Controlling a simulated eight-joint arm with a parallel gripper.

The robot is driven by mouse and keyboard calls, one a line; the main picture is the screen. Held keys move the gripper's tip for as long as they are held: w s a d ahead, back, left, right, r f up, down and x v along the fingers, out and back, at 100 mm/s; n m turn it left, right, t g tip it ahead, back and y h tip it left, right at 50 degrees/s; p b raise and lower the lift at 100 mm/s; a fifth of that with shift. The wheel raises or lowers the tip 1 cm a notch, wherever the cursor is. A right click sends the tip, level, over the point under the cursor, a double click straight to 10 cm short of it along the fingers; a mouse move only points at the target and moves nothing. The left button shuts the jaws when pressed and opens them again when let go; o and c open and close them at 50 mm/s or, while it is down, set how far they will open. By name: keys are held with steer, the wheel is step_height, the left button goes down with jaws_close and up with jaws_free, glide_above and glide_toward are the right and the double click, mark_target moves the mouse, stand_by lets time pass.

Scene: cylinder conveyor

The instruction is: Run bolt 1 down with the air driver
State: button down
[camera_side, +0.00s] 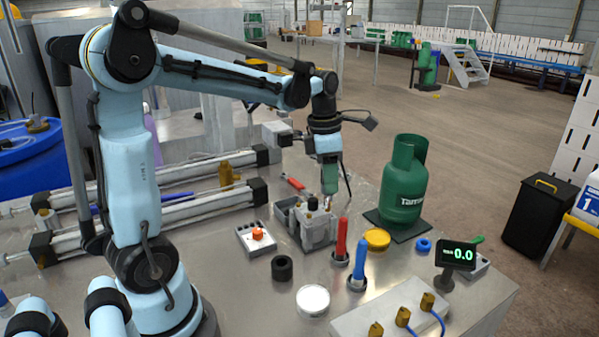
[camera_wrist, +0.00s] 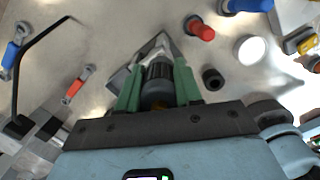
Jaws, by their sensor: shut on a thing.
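My gripper (camera_side: 329,186) points down over the right part of a grey metal fixture block (camera_side: 318,235) on the bench. In the wrist view its green fingers (camera_wrist: 158,80) are closed around a dark ribbed cylinder (camera_wrist: 158,72), which looks like the body of the air driver. The driver's lower end reaches down toward the fixture block (camera_wrist: 120,78). A black-topped part (camera_side: 312,204) stands up on the block to the left of the gripper. Bolt 1 cannot be made out, and I cannot tell whether the driver tip touches anything.
A red-handled tool (camera_side: 341,238) and a blue-handled tool (camera_side: 358,266) stand upright in front of the block. A green gas bottle (camera_side: 404,182) stands close on the right. A black ring (camera_side: 282,267), white dish (camera_side: 313,299) and yellow lid (camera_side: 377,239) lie nearby. The display (camera_side: 458,254) reads -0.0.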

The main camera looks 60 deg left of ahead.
steer(key=shift+f, duration=0.6)
stand_by(1.8)
stand_by(0.4)
steer(key=shift+r, duration=3.05)
